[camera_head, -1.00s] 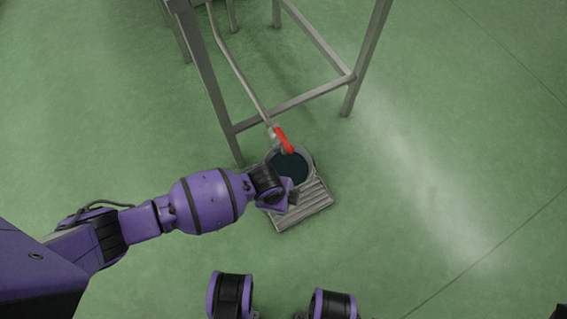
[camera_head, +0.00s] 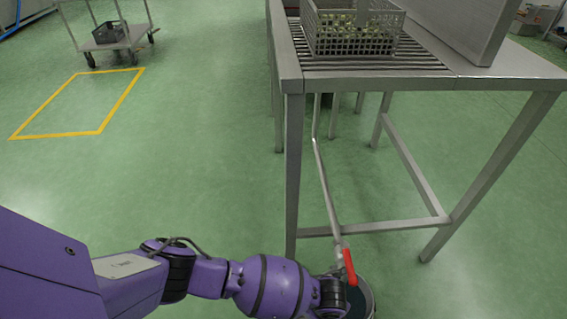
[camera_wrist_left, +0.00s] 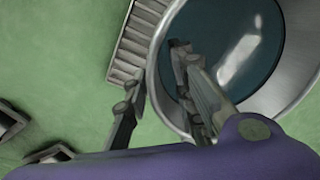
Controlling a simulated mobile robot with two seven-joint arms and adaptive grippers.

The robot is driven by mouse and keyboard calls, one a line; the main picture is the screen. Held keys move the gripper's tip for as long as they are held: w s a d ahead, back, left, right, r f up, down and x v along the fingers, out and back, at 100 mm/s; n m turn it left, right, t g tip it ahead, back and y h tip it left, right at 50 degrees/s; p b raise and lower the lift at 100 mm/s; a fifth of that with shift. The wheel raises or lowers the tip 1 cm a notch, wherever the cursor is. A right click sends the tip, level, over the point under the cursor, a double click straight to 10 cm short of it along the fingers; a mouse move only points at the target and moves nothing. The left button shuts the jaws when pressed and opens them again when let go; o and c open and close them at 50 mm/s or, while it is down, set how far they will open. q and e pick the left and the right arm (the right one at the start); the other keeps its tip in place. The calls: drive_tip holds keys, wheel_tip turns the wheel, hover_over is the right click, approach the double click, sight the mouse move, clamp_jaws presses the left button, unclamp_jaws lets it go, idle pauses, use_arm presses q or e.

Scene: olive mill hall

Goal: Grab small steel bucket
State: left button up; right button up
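The small steel bucket (camera_head: 371,303) is at the bottom edge of the head view, partly hidden by my left wrist and cut off by the frame. In the left wrist view the bucket (camera_wrist_left: 292,108) is large and holds dark liquid. My left gripper (camera_wrist_left: 157,62) is at its rim, with one finger outside the wall and the other over the inside. The fingers are apart, with the rim between them; firm contact is not visible. My right gripper is out of view.
A pipe with a red valve handle (camera_head: 349,266) comes down beside the bucket. A steel table (camera_head: 430,85) with a grey crate (camera_head: 350,38) stands behind. A slatted stand (camera_wrist_left: 125,62) lies beneath the bucket. Open green floor is at left, with a cart (camera_head: 112,40) farther back.

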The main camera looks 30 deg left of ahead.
use_arm(q)
drive_tip(key=shift+w+d+r, duration=0.1)
drive_tip(key=shift+w+r, duration=0.1)
drive_tip(key=shift+w, duration=0.05)
clamp_jaws()
drive_tip(key=shift+w+d+r, duration=0.1)
drive_tip(key=shift+d, duration=0.05)
